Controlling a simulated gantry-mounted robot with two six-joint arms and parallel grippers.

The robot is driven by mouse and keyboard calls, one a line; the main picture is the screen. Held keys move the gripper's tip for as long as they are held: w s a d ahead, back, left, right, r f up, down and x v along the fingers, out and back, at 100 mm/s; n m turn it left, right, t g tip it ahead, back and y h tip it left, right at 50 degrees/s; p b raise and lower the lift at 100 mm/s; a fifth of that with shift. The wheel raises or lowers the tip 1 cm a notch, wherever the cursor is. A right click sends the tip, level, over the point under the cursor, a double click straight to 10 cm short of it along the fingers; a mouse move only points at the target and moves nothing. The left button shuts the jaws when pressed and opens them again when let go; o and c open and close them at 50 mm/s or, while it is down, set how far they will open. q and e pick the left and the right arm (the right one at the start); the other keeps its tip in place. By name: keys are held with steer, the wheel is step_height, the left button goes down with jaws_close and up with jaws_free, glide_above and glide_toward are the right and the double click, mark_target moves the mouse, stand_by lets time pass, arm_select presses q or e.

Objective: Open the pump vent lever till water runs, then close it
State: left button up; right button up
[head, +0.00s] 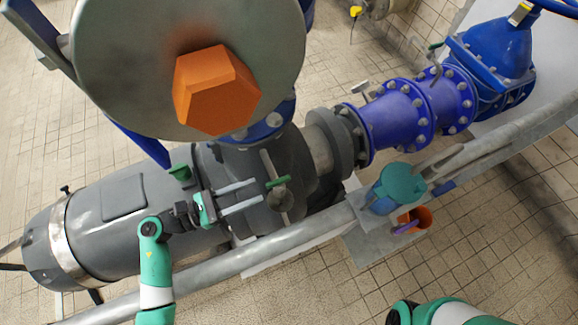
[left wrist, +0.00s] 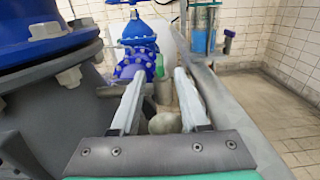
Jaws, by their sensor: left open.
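No running water shows. My right arm shows at the bottom right, but its gripper is out of view.
A large grey disc (head: 130,65) with an orange hexagonal piece (head: 215,92) looms above the pump. A grey rail pipe (head: 290,247) runs in front. Blue flanged piping (head: 400,112) is behind right. A teal-topped container (head: 400,183) and orange cup (head: 422,214) stand right.

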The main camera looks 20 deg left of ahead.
mark_target(286, 178)
arm_select(q)
steer(key=b+x, duration=0.2)
steer(key=x, duration=0.8)
steer(key=shift+s+f, duration=0.15)
steer(key=shift+w+d, duration=0.4)
steer(key=shift+w, duration=0.1)
steer(key=shift+c, duration=0.3)
jaws_close()
